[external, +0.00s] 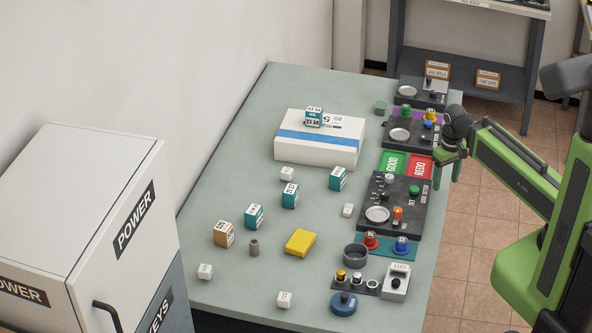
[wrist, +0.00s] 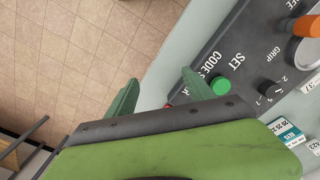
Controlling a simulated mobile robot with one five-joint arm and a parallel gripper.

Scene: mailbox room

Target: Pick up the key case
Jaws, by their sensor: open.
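A flat yellow case (external: 300,242) lies on the table (external: 240,180), left of the round dark grey bowl; no label on it is readable, so I cannot tell for sure that it is the key case. My gripper (external: 446,158) is at the table's right edge, beside the red REDO pad and well to the right of the yellow case. In the wrist view my gripper (wrist: 160,95) is open, with nothing between its fingers. The yellow case does not show in the wrist view.
A dark control panel (external: 400,206) with knobs runs along the table's right side. A white box with a blue band (external: 318,150) stands at the back. Several small labelled cubes and a dark grey bowl (external: 356,254) surround the yellow case. A POWER cabinet (external: 100,200) stands left.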

